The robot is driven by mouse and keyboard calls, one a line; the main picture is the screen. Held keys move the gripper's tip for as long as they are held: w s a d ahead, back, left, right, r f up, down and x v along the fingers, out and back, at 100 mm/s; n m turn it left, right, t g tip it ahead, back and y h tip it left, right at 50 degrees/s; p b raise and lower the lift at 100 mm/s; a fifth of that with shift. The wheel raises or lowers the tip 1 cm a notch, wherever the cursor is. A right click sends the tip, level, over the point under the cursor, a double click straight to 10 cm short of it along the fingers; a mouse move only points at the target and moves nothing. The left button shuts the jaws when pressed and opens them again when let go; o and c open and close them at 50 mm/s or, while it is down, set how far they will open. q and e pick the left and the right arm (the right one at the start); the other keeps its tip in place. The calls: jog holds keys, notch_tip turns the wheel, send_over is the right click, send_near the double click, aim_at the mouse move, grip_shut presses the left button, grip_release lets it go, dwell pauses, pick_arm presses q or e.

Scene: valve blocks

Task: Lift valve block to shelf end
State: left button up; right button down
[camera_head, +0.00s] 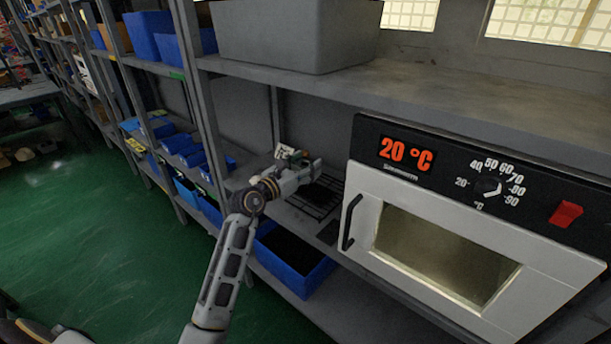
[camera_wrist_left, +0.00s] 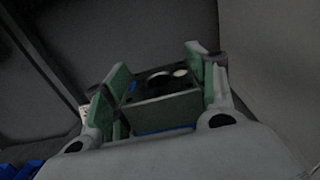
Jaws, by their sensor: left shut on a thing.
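My left gripper (camera_head: 308,170) reaches into the middle shelf bay, left of the oven, in the head view. In the left wrist view its two green-padded fingers (camera_wrist_left: 158,92) are shut on the valve block (camera_wrist_left: 165,110). The block is a dark grey box with a round dark opening, a pale round spot and some blue on it. In the head view the block is mostly hidden by the gripper and too small to make out. My right gripper is not in view.
A white oven (camera_head: 440,255) reading 20 °C stands right of my gripper. A dark wire rack (camera_head: 316,200) lies below the gripper. A grey bin (camera_head: 290,35) sits on the upper shelf (camera_head: 450,90). Blue bins (camera_head: 290,262) fill lower shelves. Green floor at left is clear.

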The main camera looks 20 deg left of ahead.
pick_arm(q)
jog(key=shift+r, duration=1.25)
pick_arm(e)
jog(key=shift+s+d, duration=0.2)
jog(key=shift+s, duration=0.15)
